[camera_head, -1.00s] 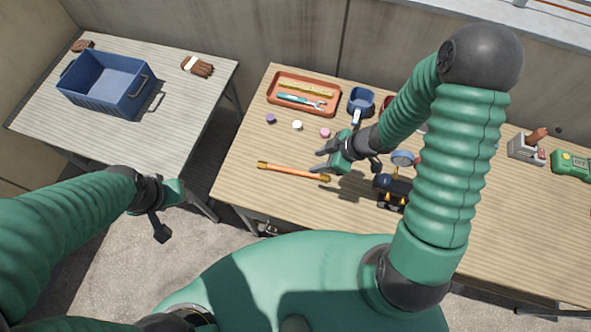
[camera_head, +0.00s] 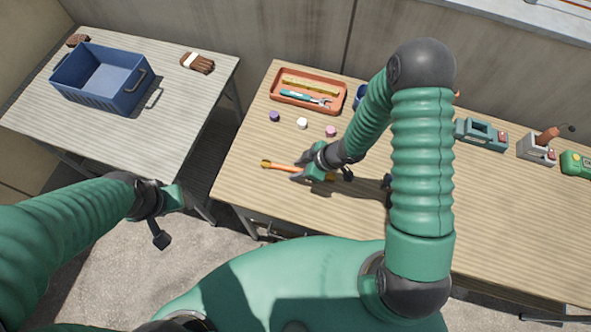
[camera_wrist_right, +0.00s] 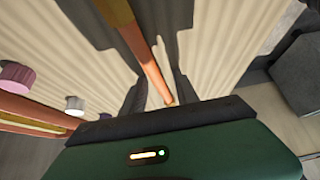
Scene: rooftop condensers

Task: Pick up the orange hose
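The orange hose (camera_head: 278,167), a thin straight tube with brass ends, lies on the right-hand workbench near its front left. My right gripper (camera_head: 301,168) is low over the hose's middle, with its fingers spread to either side of it. The gripper covers part of the hose, and I cannot tell whether the fingers touch it. In the right wrist view, the hose (camera_wrist_right: 147,58) runs away from the gripper body, with a brass end at the top. My left gripper (camera_head: 176,198) hangs beside the left table; its fingers are not clear.
The workbench (camera_head: 250,190) also holds an orange tray (camera_head: 330,108) with tools and small caps, including a pink one (camera_head: 331,131), behind the hose. Grey and green devices stand at right. A blue crate (camera_head: 140,97) and a brush (camera_head: 198,62) are on the left table.

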